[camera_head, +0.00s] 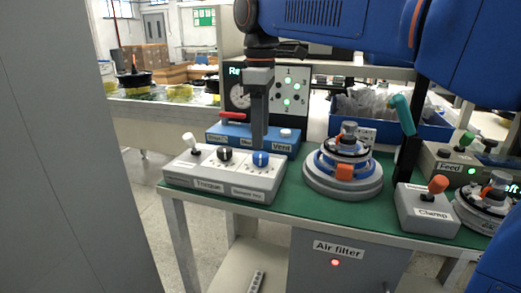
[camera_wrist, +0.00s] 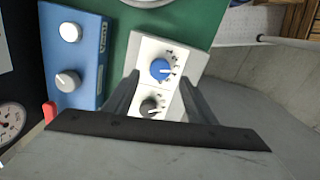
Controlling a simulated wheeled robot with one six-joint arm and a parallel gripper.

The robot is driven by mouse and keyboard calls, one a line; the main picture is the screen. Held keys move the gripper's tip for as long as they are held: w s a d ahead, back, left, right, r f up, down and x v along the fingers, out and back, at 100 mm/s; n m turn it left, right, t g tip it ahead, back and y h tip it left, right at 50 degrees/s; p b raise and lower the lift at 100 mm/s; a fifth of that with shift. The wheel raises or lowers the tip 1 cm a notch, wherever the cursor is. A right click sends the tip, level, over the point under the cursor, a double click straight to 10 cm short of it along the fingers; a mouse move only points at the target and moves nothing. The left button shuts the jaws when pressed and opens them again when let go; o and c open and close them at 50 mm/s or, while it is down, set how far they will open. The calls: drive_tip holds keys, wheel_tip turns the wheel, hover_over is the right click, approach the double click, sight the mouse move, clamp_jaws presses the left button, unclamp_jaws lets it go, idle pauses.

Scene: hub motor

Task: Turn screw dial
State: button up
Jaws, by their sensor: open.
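A blue dial (camera_head: 261,159) with a scale around it sits on the right part of a light grey control box (camera_head: 215,178). A label below it is too small to read with certainty. My gripper (camera_head: 260,146) points straight down just above the blue dial. In the wrist view the open fingers (camera_wrist: 159,80) stand either side of the blue dial (camera_wrist: 160,69) and hold nothing. I cannot tell whether they touch it. A black dial (camera_head: 225,154), above the label "Torque", sits left of the blue one; it also shows in the wrist view (camera_wrist: 151,106).
A white-topped joystick (camera_head: 190,140) stands on the box's left end. A blue box (camera_head: 228,137) with a red lever and a gauge panel (camera_head: 270,88) are behind. A round hub motor (camera_head: 343,170) stands to the right, then a clamp box (camera_head: 428,210).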

sight(261, 154)
drive_tip(key=shift+f, duration=2.8)
drive_tip(key=c, duration=1)
